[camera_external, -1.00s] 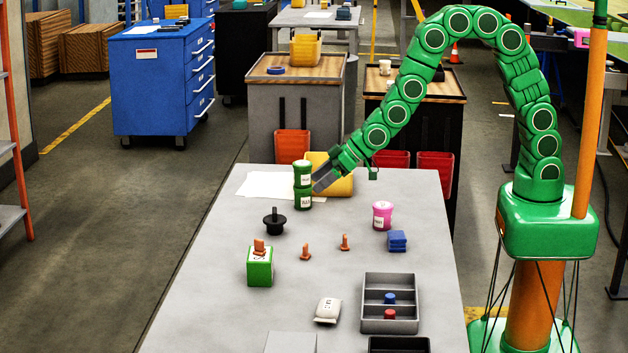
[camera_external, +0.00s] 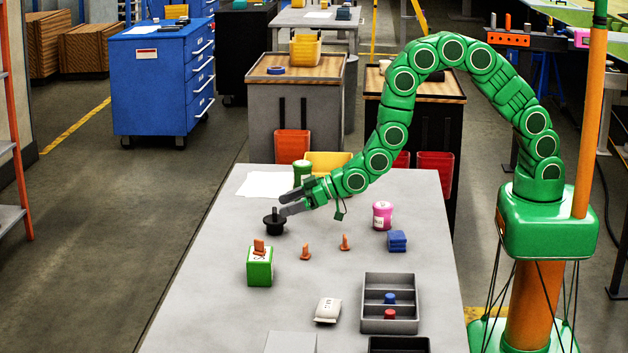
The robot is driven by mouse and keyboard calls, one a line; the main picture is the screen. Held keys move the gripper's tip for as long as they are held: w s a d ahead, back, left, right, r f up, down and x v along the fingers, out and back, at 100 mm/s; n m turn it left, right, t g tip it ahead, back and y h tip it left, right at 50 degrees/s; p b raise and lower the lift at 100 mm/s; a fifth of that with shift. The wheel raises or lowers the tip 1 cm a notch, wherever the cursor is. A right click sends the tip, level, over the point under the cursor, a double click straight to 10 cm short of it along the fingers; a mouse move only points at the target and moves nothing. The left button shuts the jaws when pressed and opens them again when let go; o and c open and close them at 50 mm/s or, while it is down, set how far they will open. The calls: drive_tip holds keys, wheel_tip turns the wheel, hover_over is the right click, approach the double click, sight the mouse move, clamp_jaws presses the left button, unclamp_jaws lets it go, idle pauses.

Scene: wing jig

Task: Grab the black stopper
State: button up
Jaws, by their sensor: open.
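The fingertips are at or just beside the stem in the picture. I cannot tell whether they touch it or whether the stem lies between them. The stopper stays on the table.
A green box (camera_external: 260,270) with an orange peg on top stands in front of the stopper.

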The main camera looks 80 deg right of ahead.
sight(269, 219)
drive_tip(key=shift+a+x, duration=0.2)
drive_tip(key=shift+x, duration=3)
drive_tip(key=shift+s+f, duration=0.15)
drive_tip(key=c, duration=1.1)
